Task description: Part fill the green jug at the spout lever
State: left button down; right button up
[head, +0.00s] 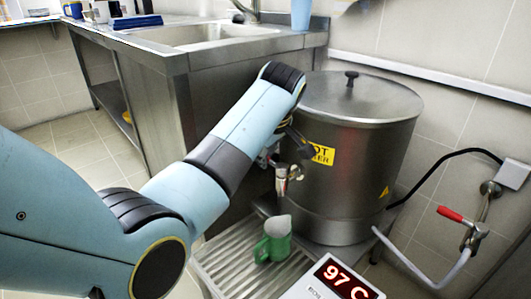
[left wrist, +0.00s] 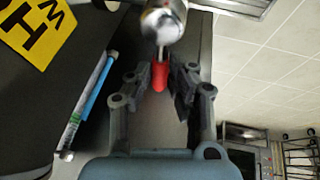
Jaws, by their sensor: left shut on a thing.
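The green jug (head: 268,249) stands upright on the ribbed drip tray (head: 222,262), below the metal spout (head: 282,182) of the large steel boiler (head: 350,165). The jug's inside is too small to read. In the left wrist view, the red spout lever (left wrist: 160,80) sits between the fingers of my left gripper (left wrist: 160,74), which is shut on it. The spout's rounded metal body (left wrist: 162,27) shows just beyond. In the head view my left arm hides most of this gripper. My right gripper is not in view.
A temperature display (head: 345,280) reads 97 C in front of the boiler. A red-handled valve (head: 450,213) and hose are at the right. A sink counter (head: 190,55) stands behind. A sight tube with a blue part (left wrist: 92,100) runs beside the gripper.

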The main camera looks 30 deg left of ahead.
pick_arm(q)
jog(key=shift+r, duration=0.1)
jog(key=n+p, duration=0.1)
jog(key=s+n+g+p, duration=0.1)
jog(key=n+p, duration=0.1)
jog(key=s+n+g+y+p, duration=0.1)
jog(key=n+p, duration=0.1)
jog(key=shift+s, duration=0.25)
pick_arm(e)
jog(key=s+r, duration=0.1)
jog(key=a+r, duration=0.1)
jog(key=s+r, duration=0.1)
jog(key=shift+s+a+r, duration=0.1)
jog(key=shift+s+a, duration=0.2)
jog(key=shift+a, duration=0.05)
pick_arm(q)
jog(key=c, duration=1.2)
grip_release()
